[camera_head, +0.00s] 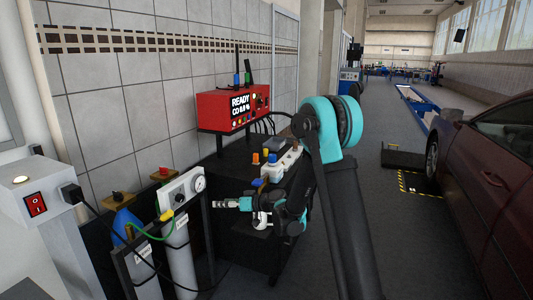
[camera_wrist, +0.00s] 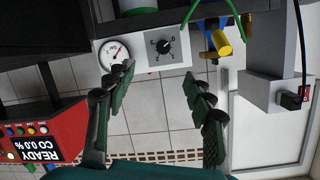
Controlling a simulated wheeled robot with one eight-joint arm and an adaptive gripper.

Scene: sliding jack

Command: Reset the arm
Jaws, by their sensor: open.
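My gripper (camera_wrist: 157,75) is open in the wrist view, its two dark green fingers apart with nothing between them. Beyond the fingers is a light panel with a round gauge (camera_wrist: 115,54) and a black knob (camera_wrist: 167,46), seen upside down. The fingers overlap the panel in the picture; no contact shows. In the head view, my teal and black arm rises from the bottom, bends at a large teal joint, and reaches down and left to its end, right of the gauge panel (camera_head: 181,193). The fingertips are hard to make out there.
Gas cylinders (camera_head: 180,257) stand below the gauge panel. A grey box with a red switch (camera_head: 36,204) is at left.

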